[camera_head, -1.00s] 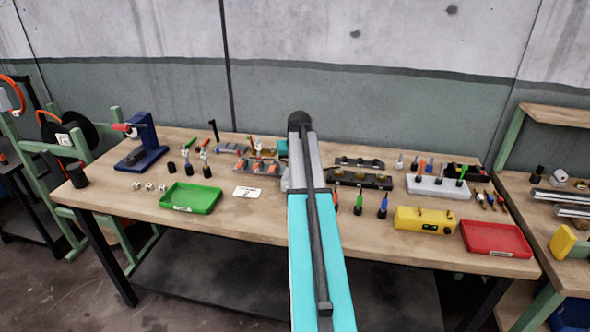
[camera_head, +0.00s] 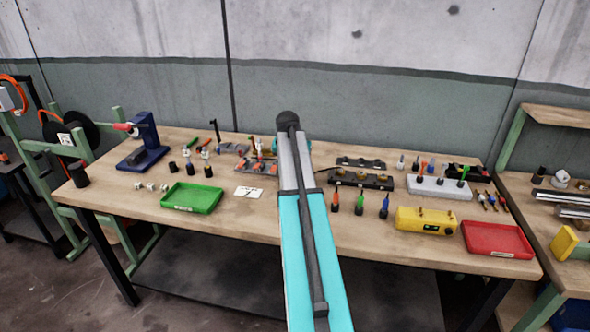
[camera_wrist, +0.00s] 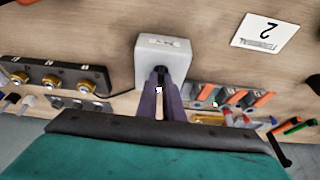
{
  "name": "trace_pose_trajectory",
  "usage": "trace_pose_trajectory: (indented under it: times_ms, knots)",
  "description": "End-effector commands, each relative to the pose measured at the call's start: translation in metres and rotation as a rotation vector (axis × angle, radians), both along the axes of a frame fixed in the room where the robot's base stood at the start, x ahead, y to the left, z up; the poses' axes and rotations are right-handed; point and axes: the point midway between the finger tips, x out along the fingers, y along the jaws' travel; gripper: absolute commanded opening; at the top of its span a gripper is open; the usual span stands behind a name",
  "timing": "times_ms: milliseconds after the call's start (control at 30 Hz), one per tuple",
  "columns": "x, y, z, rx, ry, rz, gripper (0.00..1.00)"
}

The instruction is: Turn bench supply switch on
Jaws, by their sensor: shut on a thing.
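A pale grey box (camera_wrist: 163,58) with a small marked label stands on the bench in the wrist view; I take it to be the bench supply. My gripper (camera_wrist: 160,76) has its dark fingers brought together at the box's near face. They are shut on a small dark part there, apparently the switch, which the fingertips mostly hide. Its position cannot be read. In the head view my own arm covers the box and the fingertips.
A white card marked 2 (camera_wrist: 268,35) lies beside the box. A terminal block with brass knobs (camera_wrist: 50,76) and an orange-and-grey block (camera_wrist: 232,96) flank my gripper. In the head view, a green tray (camera_head: 191,197), yellow box (camera_head: 425,221) and red tray (camera_head: 497,239) stand along the front.

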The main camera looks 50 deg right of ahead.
Motion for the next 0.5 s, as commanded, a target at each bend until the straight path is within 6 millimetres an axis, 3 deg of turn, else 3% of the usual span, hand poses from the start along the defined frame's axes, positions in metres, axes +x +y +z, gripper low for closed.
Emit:
trace_pose_trajectory:
  times_ms: [133,267,500]
  knots:
    - [-0.0001,-0.0010,0.0008,-0.002,-0.001,-0.002,0.00]
    - [-0.0006,-0.0014,0.0007,-0.002,-0.001,-0.003,0.26]
    - [-0.0006,-0.0009,0.0003,0.000,-0.001,-0.002,0.26]
